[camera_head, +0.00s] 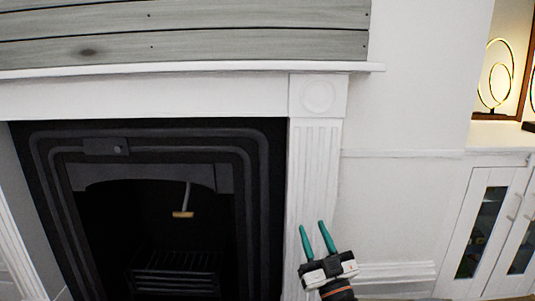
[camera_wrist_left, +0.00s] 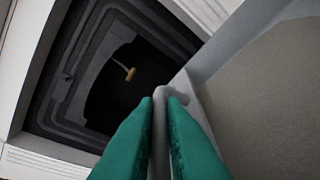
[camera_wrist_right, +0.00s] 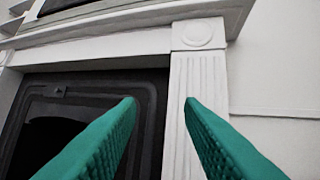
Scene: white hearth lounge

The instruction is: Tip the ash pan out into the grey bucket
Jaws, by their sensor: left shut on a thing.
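In the left wrist view my left gripper (camera_wrist_left: 160,100) is shut on a grey handle at the edge of the ash pan (camera_wrist_left: 229,50). The pan fills the right side of that view, with a flat grey-brown surface inside its light grey wall, which looks like ash. Its far end is cut off by the frame. Neither the pan nor my left gripper shows in the head view. My right gripper (camera_head: 312,226) is open and empty in front of the white fireplace pillar; its parted green fingers also show in the right wrist view (camera_wrist_right: 160,101). No grey bucket is in view.
The black fireplace (camera_head: 263,190) has a dark opening with a grate (camera_head: 175,275) and a small tan-ended hanging piece (camera_head: 183,214). A white mantel (camera_head: 200,68) runs above. A white cabinet (camera_head: 490,225) stands at the right. No floor space shows clearly.

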